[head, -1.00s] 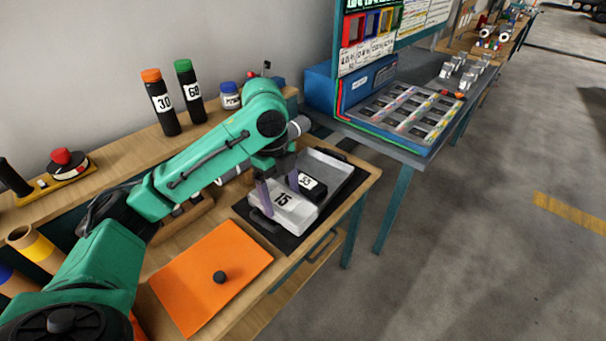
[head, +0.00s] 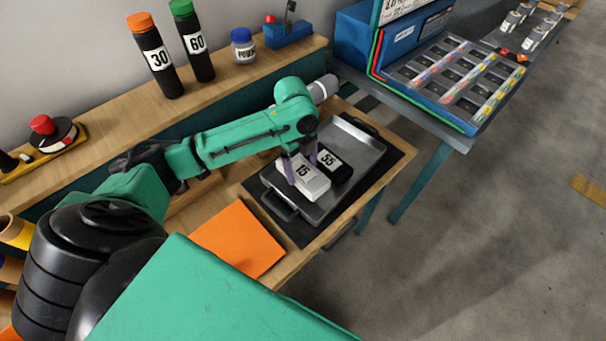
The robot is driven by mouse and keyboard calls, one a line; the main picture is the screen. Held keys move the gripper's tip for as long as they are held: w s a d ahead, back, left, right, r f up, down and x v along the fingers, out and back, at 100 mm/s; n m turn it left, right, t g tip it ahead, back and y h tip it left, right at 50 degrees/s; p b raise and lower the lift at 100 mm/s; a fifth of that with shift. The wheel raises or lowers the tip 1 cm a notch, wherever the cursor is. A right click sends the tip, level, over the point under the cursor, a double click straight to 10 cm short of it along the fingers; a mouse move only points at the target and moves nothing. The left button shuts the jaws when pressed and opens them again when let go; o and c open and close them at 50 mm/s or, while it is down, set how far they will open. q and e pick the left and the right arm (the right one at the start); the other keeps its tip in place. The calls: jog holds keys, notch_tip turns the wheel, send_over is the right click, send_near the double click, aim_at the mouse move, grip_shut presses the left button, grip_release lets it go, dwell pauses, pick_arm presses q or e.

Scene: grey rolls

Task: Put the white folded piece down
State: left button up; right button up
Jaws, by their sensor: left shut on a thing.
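The white folded piece (head: 312,187), labelled 15, is at the metal tray (head: 341,206), left of a black piece (head: 337,172) labelled 55. My left gripper (head: 301,166) is shut on the white piece from above, one finger on each side. The white piece looks level and low in the tray. I cannot tell whether it rests on the tray floor. My right gripper is not in view.
The tray lies on a dark mat (head: 294,232) near the bench's front edge. An orange sheet (head: 238,239) lies to its left. Black bottles labelled 30 (head: 156,62) and 60 (head: 197,52) stand on the rear shelf. The tray's far end is bare.

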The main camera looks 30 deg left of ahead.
aim_at(303, 178)
pick_arm(q)
notch_tip(303, 178, down, 4)
jog(key=shift+s+d+f, duration=0.1)
jog(key=shift+d+f, duration=0.05)
jog(key=shift+f, duration=0.4)
jog(key=o, duration=1.2)
jog(key=shift+o, duration=0.2)
jog(key=shift+r, duration=0.25)
jog(key=r, duration=0.3)
jog(key=a+r, duration=0.1)
jog(key=r, duration=0.7)
jog(key=shift+w+a+b, duration=0.15)
jog(key=shift+w+b, duration=0.15)
jog(key=shift+b, duration=0.05)
jog(key=shift+r, duration=0.4)
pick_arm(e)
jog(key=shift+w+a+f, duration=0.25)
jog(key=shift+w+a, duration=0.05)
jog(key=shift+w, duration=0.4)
